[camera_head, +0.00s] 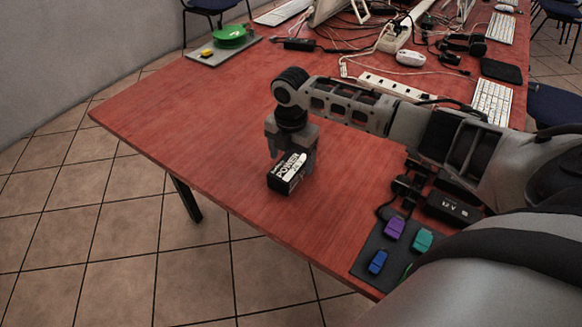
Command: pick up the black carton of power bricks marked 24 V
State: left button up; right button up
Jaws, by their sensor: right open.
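A black carton (287,174) with a white label on one face lies on the red table, left of the picture's middle. Its label is too small and tilted to read for certain. My right gripper (291,152) points down over the carton. Its fingers are open, one to the left of the carton's far part and one at its right. I cannot tell whether they touch it. The gripper hides part of the carton's far end. My left gripper is not in view.
A dark mat (368,262) with purple, teal and blue blocks lies at the front right edge. A black box (453,208) with pale marks lies beside it. A white power strip (397,87), cables and keyboards crowd the back.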

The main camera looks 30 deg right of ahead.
jog(key=shift+f, duration=1.3)
jog(key=c, duration=1.3)
jog(key=shift+r, duration=0.1)
